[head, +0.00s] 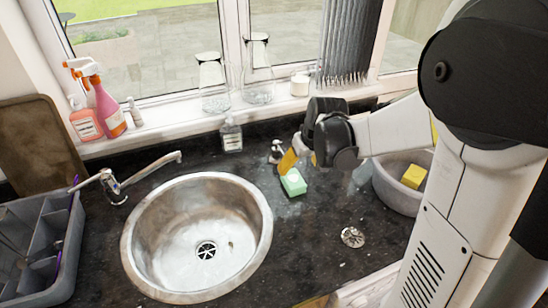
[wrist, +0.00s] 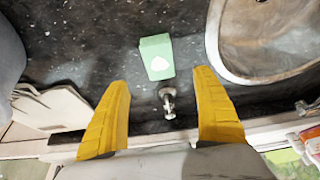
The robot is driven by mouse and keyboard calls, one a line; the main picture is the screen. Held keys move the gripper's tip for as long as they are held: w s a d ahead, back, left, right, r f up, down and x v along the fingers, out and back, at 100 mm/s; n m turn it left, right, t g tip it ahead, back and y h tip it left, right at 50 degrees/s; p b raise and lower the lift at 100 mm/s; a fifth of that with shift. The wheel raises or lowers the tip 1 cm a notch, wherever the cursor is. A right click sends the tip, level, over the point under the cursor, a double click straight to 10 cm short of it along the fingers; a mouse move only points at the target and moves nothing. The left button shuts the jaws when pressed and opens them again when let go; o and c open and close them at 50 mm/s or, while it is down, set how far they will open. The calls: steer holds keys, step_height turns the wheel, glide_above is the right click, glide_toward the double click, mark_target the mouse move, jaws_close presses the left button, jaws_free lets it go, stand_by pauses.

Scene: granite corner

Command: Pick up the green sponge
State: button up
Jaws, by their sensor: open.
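The green sponge (head: 293,183) lies on the dark granite counter to the right of the round sink in the head view. In the wrist view the green sponge (wrist: 157,57) shows a pale mark on its face and lies beyond the fingertips, between their lines. My gripper (head: 303,154) is above the counter just behind and above the sponge, apart from it. In the wrist view my gripper (wrist: 163,75) has its two yellow fingers spread wide with nothing between them.
The steel sink (head: 130,250) is to the left. A grey tub (head: 398,200) holding a yellow sponge (head: 414,176) is at right. A drain strainer (head: 352,237) lies in front.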

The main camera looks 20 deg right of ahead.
mark_target(293, 177)
steer(key=b+x, duration=0.4)
steer(key=x, duration=0.7)
steer(key=shift+r, duration=0.1)
steer(key=shift+c, duration=0.8)
steer(key=c, duration=1)
steer(key=shift+o, duration=0.2)
steer(key=shift+r, duration=0.15)
steer(key=shift+r, duration=0.35)
steer(key=r, duration=0.1)
steer(key=r+p, duration=0.1)
steer(key=d+r+p, duration=0.1)
steer(key=r, duration=0.1)
steer(key=shift+s, duration=0.35)
steer(key=s+d+r+p, duration=0.3)
steer(key=s+d+r, duration=0.3)
steer(key=s+d, duration=0.1)
steer(key=shift+d, duration=0.4)
